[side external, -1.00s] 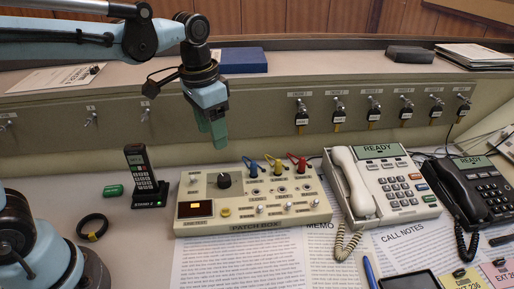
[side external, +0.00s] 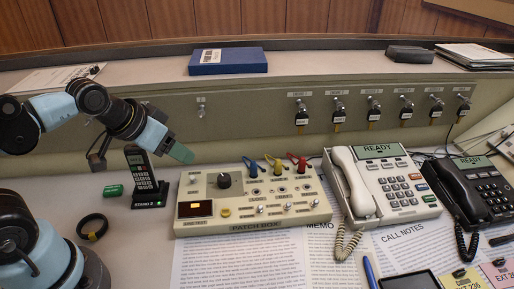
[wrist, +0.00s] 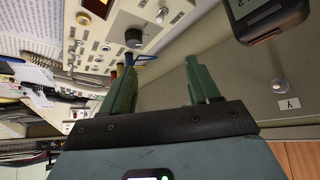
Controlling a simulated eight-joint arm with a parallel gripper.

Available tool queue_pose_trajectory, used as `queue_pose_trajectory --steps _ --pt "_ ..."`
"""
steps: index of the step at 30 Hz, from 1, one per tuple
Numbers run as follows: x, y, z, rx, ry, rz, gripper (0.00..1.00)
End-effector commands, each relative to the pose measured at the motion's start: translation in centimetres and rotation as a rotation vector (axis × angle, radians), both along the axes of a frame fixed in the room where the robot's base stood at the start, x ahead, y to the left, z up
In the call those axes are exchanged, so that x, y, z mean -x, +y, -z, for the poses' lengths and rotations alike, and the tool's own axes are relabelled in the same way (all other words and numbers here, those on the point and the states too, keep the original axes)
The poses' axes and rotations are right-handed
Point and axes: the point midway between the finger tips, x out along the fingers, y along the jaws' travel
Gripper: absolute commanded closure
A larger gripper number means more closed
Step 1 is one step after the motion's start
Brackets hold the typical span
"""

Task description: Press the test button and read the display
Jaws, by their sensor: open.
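The cream patch box (side external: 285,213) lies on the desk in the middle of the side view. Its small dark display (side external: 194,209) has a lit amber patch at the front left; no reading is legible. A round yellow button (side external: 225,212) sits right of the display; its label is too small to read. The box also shows tilted at the upper left of the wrist view (wrist: 112,55). My gripper (side external: 181,153) is open and empty, above and behind the box's left end, beside the cordless handset. Its two green fingers stand apart in the wrist view (wrist: 160,65).
The cordless handset (side external: 142,168) stands in its cradle, close to my gripper. A black knob (side external: 224,180) and coloured plugs rise from the box. A white desk phone (side external: 385,185) is at right. Papers cover the front desk; a keyed panel (side external: 371,112) runs behind.

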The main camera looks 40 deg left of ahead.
Motion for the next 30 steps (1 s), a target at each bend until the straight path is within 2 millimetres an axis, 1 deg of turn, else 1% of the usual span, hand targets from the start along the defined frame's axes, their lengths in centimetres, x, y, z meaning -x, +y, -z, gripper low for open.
queue_pose_trajectory --steps 5,6,8,15,17,18,30 --pt "0.0 -0.01 0.0 -0.001 0.001 0.001 0.39" --pt "0.0 -0.01 0.0 -0.001 0.001 0.001 0.42" --pt "0.0 -0.01 0.0 -0.001 0.002 0.001 0.52" --pt "0.0 -0.02 0.0 -0.001 0.002 0.001 0.88" --pt "0.0 -0.02 0.0 -0.001 0.002 0.001 0.97" --pt "0.0 -0.02 0.0 -0.001 0.002 0.001 1.0" --pt "0.0 -0.02 0.0 -0.001 0.002 0.001 1.0"
